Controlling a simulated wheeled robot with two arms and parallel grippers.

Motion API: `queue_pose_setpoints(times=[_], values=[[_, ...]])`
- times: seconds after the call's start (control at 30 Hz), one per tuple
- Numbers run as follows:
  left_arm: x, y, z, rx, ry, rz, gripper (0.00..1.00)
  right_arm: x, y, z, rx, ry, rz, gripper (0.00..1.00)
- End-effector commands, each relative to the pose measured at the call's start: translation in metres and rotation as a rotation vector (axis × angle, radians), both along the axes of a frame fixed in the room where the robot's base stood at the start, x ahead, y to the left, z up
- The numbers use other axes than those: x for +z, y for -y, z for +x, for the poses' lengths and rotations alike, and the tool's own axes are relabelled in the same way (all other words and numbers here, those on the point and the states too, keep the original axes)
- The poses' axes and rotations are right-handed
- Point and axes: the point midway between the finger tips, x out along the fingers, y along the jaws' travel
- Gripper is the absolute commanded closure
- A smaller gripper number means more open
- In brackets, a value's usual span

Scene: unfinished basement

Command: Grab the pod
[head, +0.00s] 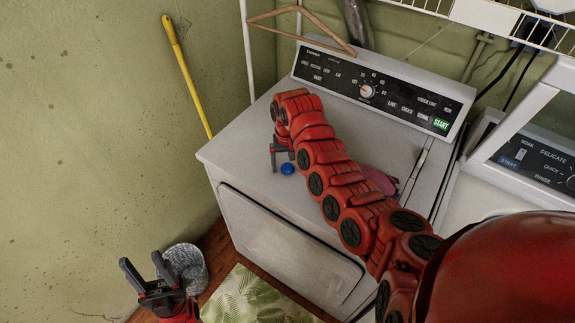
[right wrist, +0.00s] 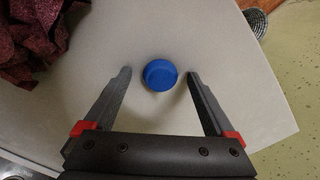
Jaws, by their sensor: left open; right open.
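The pod, a small round blue piece (head: 287,168), sits on the white top of the dryer (head: 237,151) near its front left part. In the right wrist view the pod (right wrist: 160,74) lies between the two fingertips, with a gap on both sides. My right gripper (head: 283,158) is open, pointing down over the dryer top beside the pod; it also shows in the right wrist view (right wrist: 159,76). My left gripper (head: 146,268) is open and empty, low at the left, away from the dryer.
A dark red cloth (right wrist: 30,40) lies on the dryer top, partly hidden by my right arm in the head view. A wire basket (head: 187,265) stands on the floor by a green leaf-patterned rug (head: 246,300). A yellow pole (head: 186,75) leans on the wall. A washer (head: 520,150) stands at right.

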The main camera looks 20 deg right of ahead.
Motion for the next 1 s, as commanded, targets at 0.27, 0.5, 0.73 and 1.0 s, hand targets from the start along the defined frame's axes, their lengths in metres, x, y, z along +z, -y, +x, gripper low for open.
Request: queue_pose_setpoints(times=[0.27,0.5,0.73,1.0], values=[[-0.0008,0.0,0.0,0.0,0.0,0.0,0.5,-0.0008,0.0,0.0003,0.0,0.001,0.001,0.28],[-0.0007,0.0,0.0,0.0,0.0,0.0,0.5,-0.0006,-0.0001,0.0003,0.0,0.001,0.001,0.72],[-0.0008,0.0,0.0,0.0,0.0,0.0,0.5,-0.0006,-0.0001,0.0002,0.0,0.001,0.0,0.95],[-0.0051,0.0,0.0,0.0,0.0,0.0,0.5,0.0045,-0.0002,0.0013,0.001,0.004,0.0,0.95]])
